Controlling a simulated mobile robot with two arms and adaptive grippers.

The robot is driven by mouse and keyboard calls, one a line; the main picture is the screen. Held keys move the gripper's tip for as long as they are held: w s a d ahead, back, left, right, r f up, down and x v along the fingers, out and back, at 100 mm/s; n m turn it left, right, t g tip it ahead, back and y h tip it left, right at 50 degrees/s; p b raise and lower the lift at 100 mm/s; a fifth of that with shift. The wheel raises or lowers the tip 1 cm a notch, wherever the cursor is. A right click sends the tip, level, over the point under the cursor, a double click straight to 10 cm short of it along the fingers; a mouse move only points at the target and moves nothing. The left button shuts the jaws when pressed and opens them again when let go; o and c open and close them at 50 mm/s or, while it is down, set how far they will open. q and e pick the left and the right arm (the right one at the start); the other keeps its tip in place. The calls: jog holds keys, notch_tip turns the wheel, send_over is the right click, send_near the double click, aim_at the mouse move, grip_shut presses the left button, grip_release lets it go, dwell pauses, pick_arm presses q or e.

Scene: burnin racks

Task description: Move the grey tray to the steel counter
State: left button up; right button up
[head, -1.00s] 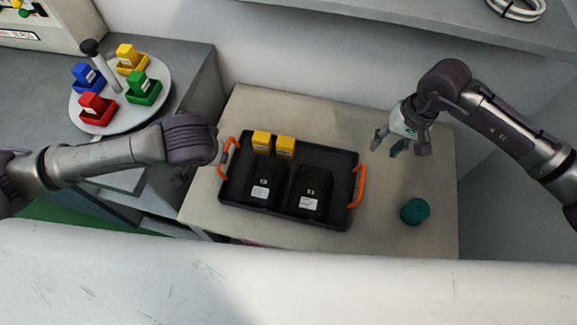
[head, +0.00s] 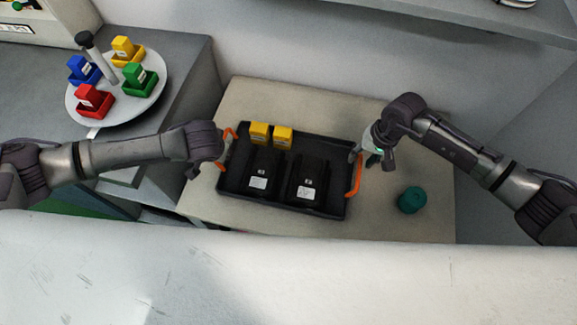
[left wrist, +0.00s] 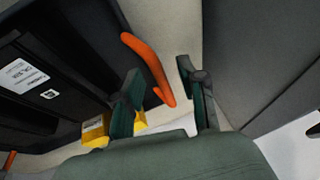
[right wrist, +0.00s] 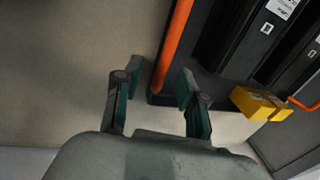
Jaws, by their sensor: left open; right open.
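The tray (head: 233,196) is dark grey, nearly black, with an orange handle at each end, and lies flat on a beige table. It holds two black blocks with white labels and two small yellow blocks. My left gripper (left wrist: 165,90) is open at the tray's left handle (left wrist: 148,62); the handle's end shows between the fingers. In the head view its fingers are mostly hidden. My right gripper (head: 364,157) is open at the right handle (head: 355,176). In the right wrist view the handle (right wrist: 173,45) lies between the open fingertips (right wrist: 155,82).
A grey counter (head: 40,85), likely the steel one, stands left of the table. A round turntable (head: 108,113) with coloured blocks in holders and a black-knobbed post occupies part of it. A teal round object (head: 411,200) sits right of the tray. A wall rises behind the table.

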pick_arm(q)
jog(key=shift+x, duration=0.8)
pick_arm(e)
jog(key=shift+a+f, duration=0.15)
jog(key=shift+f, duration=0.65)
pick_arm(q)
grip_shut()
pick_arm(e)
grip_shut()
